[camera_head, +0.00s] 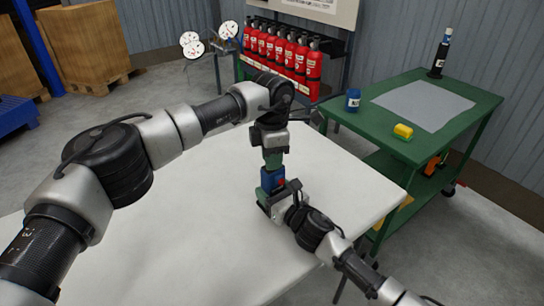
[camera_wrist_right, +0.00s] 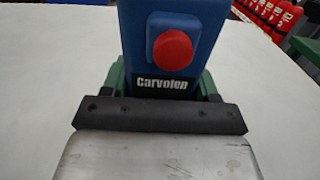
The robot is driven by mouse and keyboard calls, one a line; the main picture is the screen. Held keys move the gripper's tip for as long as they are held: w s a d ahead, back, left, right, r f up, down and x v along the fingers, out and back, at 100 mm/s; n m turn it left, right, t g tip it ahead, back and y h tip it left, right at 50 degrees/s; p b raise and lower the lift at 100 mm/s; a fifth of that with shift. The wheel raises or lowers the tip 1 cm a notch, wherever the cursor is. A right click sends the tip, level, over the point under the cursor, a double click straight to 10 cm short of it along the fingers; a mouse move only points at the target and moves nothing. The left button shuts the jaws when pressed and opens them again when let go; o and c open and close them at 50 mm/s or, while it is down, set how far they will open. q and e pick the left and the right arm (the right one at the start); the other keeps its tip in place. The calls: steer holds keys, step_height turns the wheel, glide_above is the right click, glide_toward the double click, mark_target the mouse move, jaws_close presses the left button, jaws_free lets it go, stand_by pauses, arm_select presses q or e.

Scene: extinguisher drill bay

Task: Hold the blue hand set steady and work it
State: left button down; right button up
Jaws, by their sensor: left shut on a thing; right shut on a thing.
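The blue hand set (camera_head: 268,180) is upright above the white table, between my two grippers. My left gripper (camera_head: 272,160) comes from above and is shut on the top of the hand set. My right gripper (camera_head: 266,194) is shut on its lower part, with green finger parts on both sides of it in the right wrist view. The button is uncovered, and no finger touches it. The hand set's base is hidden by my right gripper.
The white table (camera_head: 190,245) is otherwise bare. A green cart (camera_head: 480,105) at right carries a grey mat (camera_head: 425,105), a blue can (camera_head: 353,100), a yellow item (camera_head: 403,131) and a dark bottle (camera_head: 440,55). Red extinguishers (camera_head: 290,52) hang behind.

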arm_select(q)
steer(key=shift+a, duration=0.15)
arm_select(e)
steer(key=shift+d, duration=0.1)
arm_select(q)
steer(key=c, duration=1)
jaws_free()
steer(key=shift+r, duration=0.1)
step_height(320, 180, up, 12)
steer(key=shift+w+f, duration=0.1)
arm_select(e)
steer(key=o, duration=1.3)
